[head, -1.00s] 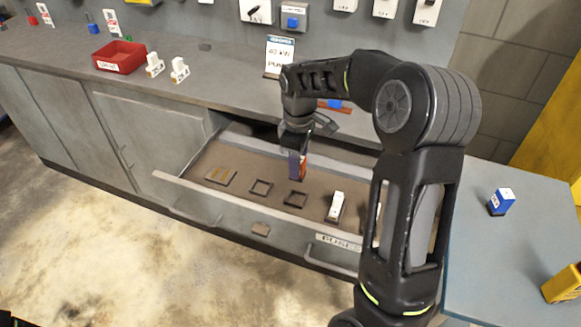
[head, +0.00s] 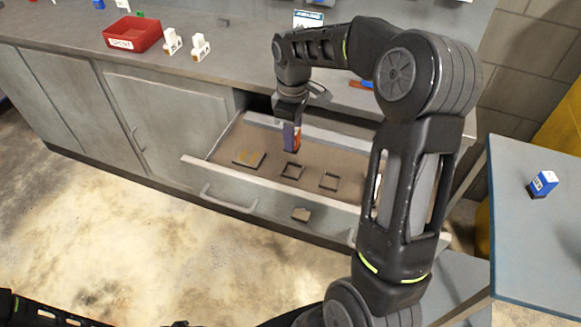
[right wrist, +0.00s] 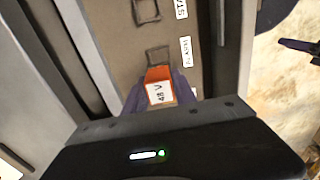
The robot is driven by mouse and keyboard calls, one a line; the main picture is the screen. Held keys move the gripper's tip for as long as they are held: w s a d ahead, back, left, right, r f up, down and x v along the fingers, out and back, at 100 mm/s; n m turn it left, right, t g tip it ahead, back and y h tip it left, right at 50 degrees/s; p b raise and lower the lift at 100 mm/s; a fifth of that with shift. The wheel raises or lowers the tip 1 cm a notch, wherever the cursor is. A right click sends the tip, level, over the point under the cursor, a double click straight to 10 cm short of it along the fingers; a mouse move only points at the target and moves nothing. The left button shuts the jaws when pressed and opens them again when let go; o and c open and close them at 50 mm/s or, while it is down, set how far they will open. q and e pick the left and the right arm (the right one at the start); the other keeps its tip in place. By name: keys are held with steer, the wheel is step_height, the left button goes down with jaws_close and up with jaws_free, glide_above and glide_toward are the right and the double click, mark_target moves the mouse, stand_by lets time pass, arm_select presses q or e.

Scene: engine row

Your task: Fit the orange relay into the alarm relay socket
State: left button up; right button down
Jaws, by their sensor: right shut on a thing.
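My right gripper (head: 290,141) is shut on the orange relay (head: 297,140) and holds it above the open drawer. In the right wrist view, the orange relay (right wrist: 158,85) shows a white "48 V" label between the purple fingers. The nearest socket (right wrist: 157,55) is just beyond the relay in the wrist view. I cannot read which is the alarm socket. A dark purple tip (right wrist: 298,46), possibly my left gripper, shows there.
The drawer's front wall (head: 270,185) stands on the near side. On the counter are a red bin (head: 132,34) and white parts (head: 200,47). A blue block (head: 542,184) stands on the side table (head: 540,250). My right arm hides the drawer's right part.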

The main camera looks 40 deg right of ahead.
step_height(320, 180, down, 6)
steer(key=shift+r, duration=0.1)
step_height(320, 180, down, 4)
steer(key=shift+r+p, duration=0.15)
steer(key=shift+p, duration=0.15)
stand_by(0.4)
steer(key=c, duration=1)
jaws_free()
